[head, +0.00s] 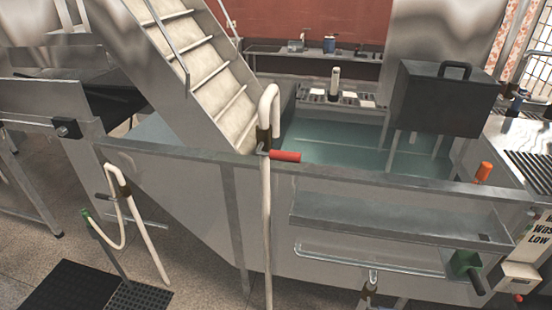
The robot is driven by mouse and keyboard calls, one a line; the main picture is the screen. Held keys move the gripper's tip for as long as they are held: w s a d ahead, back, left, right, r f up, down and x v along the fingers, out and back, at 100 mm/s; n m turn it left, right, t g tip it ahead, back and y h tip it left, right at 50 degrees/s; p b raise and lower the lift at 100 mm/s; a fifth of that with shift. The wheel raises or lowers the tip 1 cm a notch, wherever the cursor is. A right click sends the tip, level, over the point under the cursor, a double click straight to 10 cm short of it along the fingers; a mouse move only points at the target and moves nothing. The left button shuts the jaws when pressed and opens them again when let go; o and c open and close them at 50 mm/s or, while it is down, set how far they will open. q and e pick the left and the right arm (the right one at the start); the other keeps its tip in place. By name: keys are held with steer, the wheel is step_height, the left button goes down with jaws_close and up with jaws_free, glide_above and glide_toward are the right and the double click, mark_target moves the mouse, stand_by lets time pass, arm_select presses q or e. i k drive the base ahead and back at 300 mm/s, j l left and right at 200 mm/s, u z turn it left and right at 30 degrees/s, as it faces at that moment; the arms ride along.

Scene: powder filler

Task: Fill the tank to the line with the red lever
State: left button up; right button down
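The tank (190,190) is a large grey metal basin across the middle of the head view. Blue-green water (330,145) stands in it, below the rim. I cannot make out a fill line. The red lever (286,156) lies roughly level at the tank's front rim, pointing right. It sits at a white pipe (266,220) that rises in front of the tank and hooks over the rim through a dark collar. Neither of my grippers is in view, and nothing touches the lever.
A slatted conveyor (215,75) slopes down into the tank. A dark box (440,98) stands over its right side. A shelf (385,225), an orange handle (483,172) and a green-and-black handle (467,270) are at the front right. Dark mats (65,287) lie on the left floor.

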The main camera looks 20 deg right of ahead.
mark_target(281, 156)
steer(key=z, duration=0.5)
steer(key=k+z, duration=0.15)
steer(key=z, duration=0.35)
steer(key=l+z, duration=0.1)
steer(key=z, duration=0.4)
steer(key=k+l+z, duration=0.1)
steer(key=z, duration=0.9)
steer(key=i+j, duration=0.1)
steer(key=i, duration=0.15)
steer(key=i+j+u, duration=0.15)
steer(key=i+u, duration=0.5)
steer(key=i, duration=0.2)
